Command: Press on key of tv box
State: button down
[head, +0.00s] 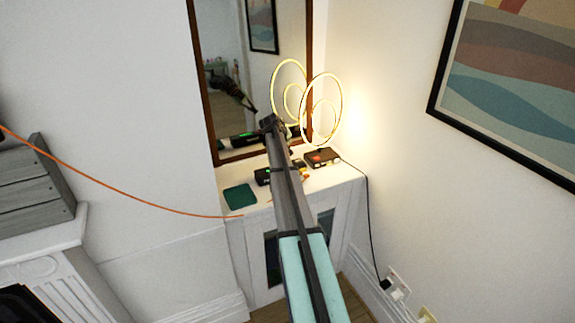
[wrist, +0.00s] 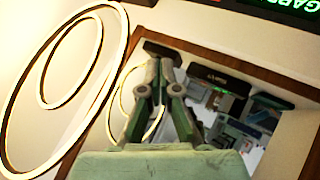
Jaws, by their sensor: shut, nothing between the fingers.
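A black box with a small green display (head: 262,176), which looks like the tv box, sits on the white cabinet top, partly hidden behind my arm. In the wrist view a black box edge with green lettering (wrist: 285,7) is cut off at the top right. My gripper (head: 269,122) is at the far end of my arm, in front of the mirror and apart from the box in the picture. In the wrist view my gripper (wrist: 158,70) is shut and empty, its fingers together against the mirror. The box's key cannot be made out.
A ring lamp (head: 340,103) stands close right of my gripper. The brown-framed mirror (head: 202,78) is behind. A brown-black box (head: 323,157) and a dark green flat item (head: 239,197) lie on the cabinet top (head: 349,172). A black cord (head: 371,225) hangs at the right.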

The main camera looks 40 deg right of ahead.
jog(key=shift+f, duration=0.1)
notch_tip(320, 180, down, 7)
jog(key=shift+f+b, duration=0.1)
jog(key=shift+b, duration=0.95)
jog(key=shift+f+b, duration=0.45)
jog(key=shift+f, duration=0.25)
jog(key=shift+f, duration=0.15)
jog(key=shift+f+b, duration=0.3)
jog(key=shift+b, duration=0.1)
jog(key=shift+f+b, duration=0.35)
jog(key=shift+f, duration=0.05)
dwell(0.8)
jog(key=shift+r, duration=0.1)
dwell(0.3)
jog(key=shift+r, duration=0.75)
